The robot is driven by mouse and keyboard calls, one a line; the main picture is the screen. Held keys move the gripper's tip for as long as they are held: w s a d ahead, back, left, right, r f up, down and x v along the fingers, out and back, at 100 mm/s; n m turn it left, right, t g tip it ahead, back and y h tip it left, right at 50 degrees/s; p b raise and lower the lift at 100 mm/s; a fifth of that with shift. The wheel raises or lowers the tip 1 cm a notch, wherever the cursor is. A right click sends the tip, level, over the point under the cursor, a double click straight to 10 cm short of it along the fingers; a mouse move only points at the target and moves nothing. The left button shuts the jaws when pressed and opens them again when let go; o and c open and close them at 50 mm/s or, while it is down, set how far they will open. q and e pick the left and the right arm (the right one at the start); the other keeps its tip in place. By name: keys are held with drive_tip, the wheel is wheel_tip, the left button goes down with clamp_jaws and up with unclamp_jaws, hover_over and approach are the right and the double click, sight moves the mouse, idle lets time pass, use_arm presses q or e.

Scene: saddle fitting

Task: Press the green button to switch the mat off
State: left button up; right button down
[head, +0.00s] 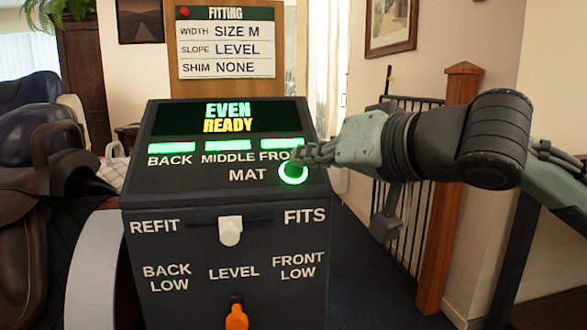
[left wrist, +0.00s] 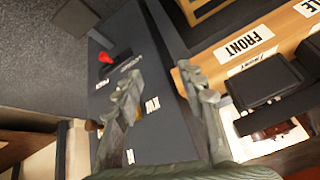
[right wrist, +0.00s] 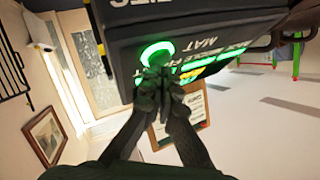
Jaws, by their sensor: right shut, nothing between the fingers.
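The green button (head: 293,173) is a lit green ring beside the word MAT on the dark console (head: 225,195). My right gripper (head: 300,156) is shut and empty, with its fingertips at the upper edge of the button. In the right wrist view the closed fingertips (right wrist: 156,76) lie over part of the glowing button (right wrist: 157,50); I cannot tell whether they touch it. The console screen (head: 228,117) reads EVEN READY above several lit green bars. My left gripper (left wrist: 157,82) shows only in the left wrist view, open and empty.
A white slider (head: 230,231) sits between REFIT and FITS, and an orange lever (head: 236,317) is below. A fitting board (head: 226,42) hangs behind. Brown saddle leather (head: 65,160) is at left. A wooden post (head: 446,190) and dark gate stand at right. A FRONT label (left wrist: 246,44) shows near my left gripper.

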drive_tip(key=shift+w+f, duration=0.15)
drive_tip(key=shift+f, duration=0.1)
drive_tip(key=shift+r, duration=0.1)
use_arm(q)
drive_tip(key=shift+r+p, duration=0.7)
drive_tip(key=shift+p, duration=0.05)
use_arm(e)
drive_tip(key=shift+s+r, duration=0.45)
drive_tip(key=shift+r, duration=0.15)
use_arm(q)
wheel_tip(320, 180, up, 6)
drive_tip(key=p, duration=0.5)
drive_tip(key=shift+f+p, duration=0.1)
drive_tip(key=shift+p, duration=0.25)
use_arm(e)
drive_tip(key=s+r, duration=0.3)
drive_tip(key=r, duration=0.2)
drive_tip(key=shift+s+d, duration=0.15)
drive_tip(key=shift+d, duration=0.25)
use_arm(q)
drive_tip(key=shift+c, duration=0.5)
